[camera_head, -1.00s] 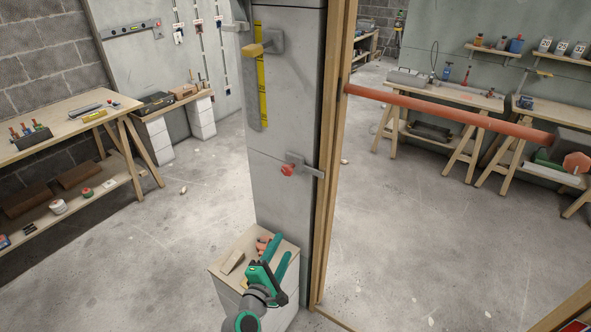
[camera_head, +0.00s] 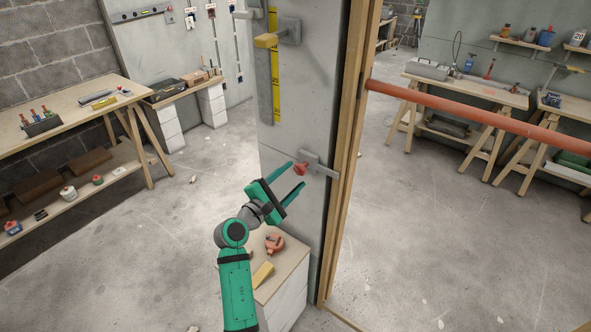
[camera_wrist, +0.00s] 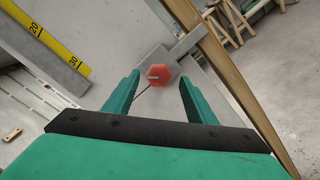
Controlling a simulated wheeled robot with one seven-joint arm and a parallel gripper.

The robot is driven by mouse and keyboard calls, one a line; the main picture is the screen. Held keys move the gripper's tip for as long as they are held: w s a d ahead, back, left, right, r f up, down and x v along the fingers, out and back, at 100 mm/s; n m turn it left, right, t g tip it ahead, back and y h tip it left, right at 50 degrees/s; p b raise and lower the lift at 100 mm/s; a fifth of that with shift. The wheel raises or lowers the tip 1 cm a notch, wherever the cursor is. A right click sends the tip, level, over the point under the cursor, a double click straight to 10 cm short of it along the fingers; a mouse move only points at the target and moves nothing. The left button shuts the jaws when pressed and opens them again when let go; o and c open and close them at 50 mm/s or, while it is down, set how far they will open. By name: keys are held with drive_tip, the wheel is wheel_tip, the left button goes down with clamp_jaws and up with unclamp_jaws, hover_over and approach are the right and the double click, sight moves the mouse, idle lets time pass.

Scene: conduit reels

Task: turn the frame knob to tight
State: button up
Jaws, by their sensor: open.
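The frame knob (camera_head: 301,169) is red and sits on a grey metal bracket (camera_head: 322,167) fixed to the grey column beside the wooden frame. In the wrist view the knob (camera_wrist: 159,75) is a red hexagon with a pale slot line across its face. My gripper (camera_head: 294,180) is open, with its two green fingers pointing toward the knob. In the wrist view my gripper (camera_wrist: 160,92) shows its fingertips on either side of the knob's line, with the knob a little beyond them and apart from both. No tight mark is readable.
A yellow ruler strip (camera_wrist: 45,40) and a lever with a yellow handle (camera_head: 267,40) are on the column above. A box-like stand (camera_head: 290,262) below holds a red clamp-like tool (camera_head: 274,242). A long red conduit (camera_head: 470,114) crosses the opening at right.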

sight(298, 171)
drive_tip(key=x, duration=0.4)
drive_tip(key=shift+w+d, duration=0.1)
drive_tip(key=shift+w, duration=0.35)
drive_tip(key=shift+c, duration=0.6)
drive_tip(key=c, duration=0.9)
